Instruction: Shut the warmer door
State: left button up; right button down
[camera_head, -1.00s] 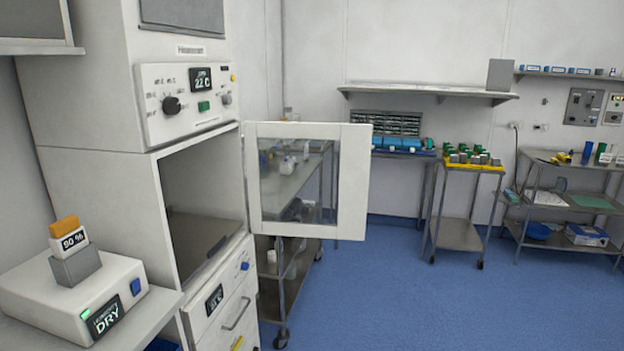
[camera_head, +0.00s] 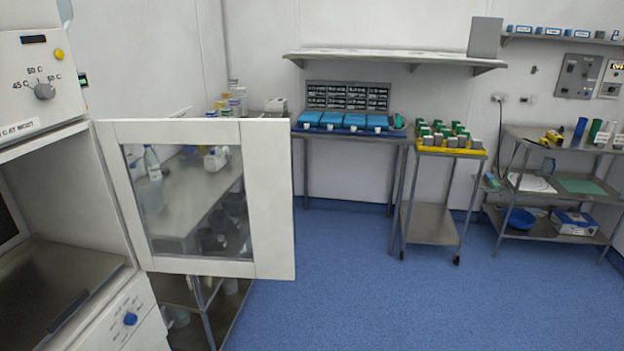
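The warmer door (camera_head: 270,200) is a white frame around a clear glass pane. It stands wide open, swung out to the right from its hinge side by the cabinet. The warmer cabinet (camera_head: 60,195) is at the left edge, cut off by the frame, with its chamber open and a dark metal floor (camera_head: 55,285) inside. Neither of my grippers shows in the view.
Behind the door stands a metal cart (camera_head: 225,310) with bottles. Farther back are a table with blue trays (camera_head: 345,133), a small cart with a yellow rack (camera_head: 432,222) and a shelf cart (camera_head: 550,205) at the right. The blue floor (camera_head: 370,290) right of the door is clear.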

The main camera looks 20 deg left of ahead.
aim_at(265, 143)
jog(key=i+l+z, duration=0.2)
jog(key=i, duration=0.85)
jog(key=i+u, duration=0.25)
jog(key=u, duration=0.2)
jog(key=i+u, duration=0.25)
jog(key=u, duration=0.2)
jog(key=i+l+u, duration=0.2)
jog(key=u, duration=0.25)
jog(key=i, duration=0.05)
